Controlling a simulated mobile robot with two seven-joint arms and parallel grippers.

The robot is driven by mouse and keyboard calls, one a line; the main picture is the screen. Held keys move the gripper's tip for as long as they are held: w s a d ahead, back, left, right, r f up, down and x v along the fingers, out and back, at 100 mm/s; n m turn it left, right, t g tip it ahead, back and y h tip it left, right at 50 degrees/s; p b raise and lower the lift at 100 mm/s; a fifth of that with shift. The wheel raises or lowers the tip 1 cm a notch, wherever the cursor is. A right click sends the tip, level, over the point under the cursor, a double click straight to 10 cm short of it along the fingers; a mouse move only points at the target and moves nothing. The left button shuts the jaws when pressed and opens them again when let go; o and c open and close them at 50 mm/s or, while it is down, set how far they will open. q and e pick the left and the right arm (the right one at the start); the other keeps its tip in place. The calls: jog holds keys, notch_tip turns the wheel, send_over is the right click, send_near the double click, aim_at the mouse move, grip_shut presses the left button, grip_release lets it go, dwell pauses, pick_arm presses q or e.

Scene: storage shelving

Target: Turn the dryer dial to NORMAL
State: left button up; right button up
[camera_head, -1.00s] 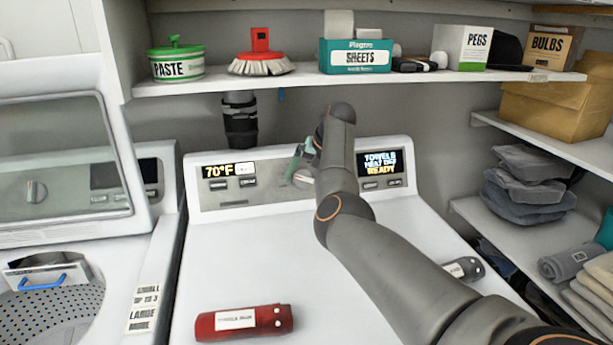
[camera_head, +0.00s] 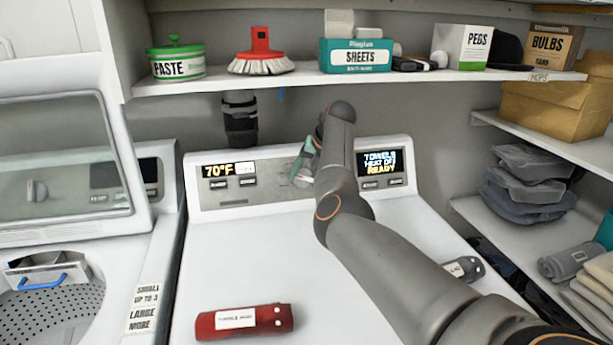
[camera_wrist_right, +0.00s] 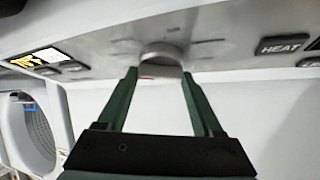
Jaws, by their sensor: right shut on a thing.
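The dryer's control panel (camera_head: 268,193) stands at the back of the white dryer top. Its round grey dial (camera_wrist_right: 160,55) shows in the right wrist view, between my fingertips. My right gripper (camera_wrist_right: 159,73) is shut on the dial, one green finger on each side. In the head view my right gripper (camera_head: 301,166) is at the panel's middle, and my arm partly covers it. The dial's pointer and the setting it marks cannot be read. The panel has a 70°F display (camera_head: 217,170) and a display with yellow and blue text (camera_head: 380,162). My left gripper is not in view.
A red flashlight-like cylinder (camera_head: 244,321) and a grey one (camera_head: 464,269) lie on the dryer top (camera_head: 270,255). An open washer (camera_head: 50,310) stands left. A shelf (camera_head: 300,80) with boxes and a brush hangs above the panel.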

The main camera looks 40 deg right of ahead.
jog(key=n+h, duration=0.1)
jog(key=n+g+h, duration=0.1)
jog(key=shift+w+a+n+g, duration=0.1)
jog(key=shift+a+n+g, duration=0.1)
jog(key=shift+n+g, duration=0.1)
jog(key=n+g+h, duration=0.1)
jog(key=n+h, duration=0.2)
jog(key=shift+a, duration=0.1)
dwell(0.3)
dwell(0.4)
jog(key=o, duration=1.4)
jog(key=shift+c, duration=0.2)
jog(key=b+v, duration=0.1)
jog(key=v, duration=0.6)
jog(key=shift+a+r, duration=0.2)
jog(key=shift+a, duration=0.05)
jog(key=shift+f, duration=0.1)
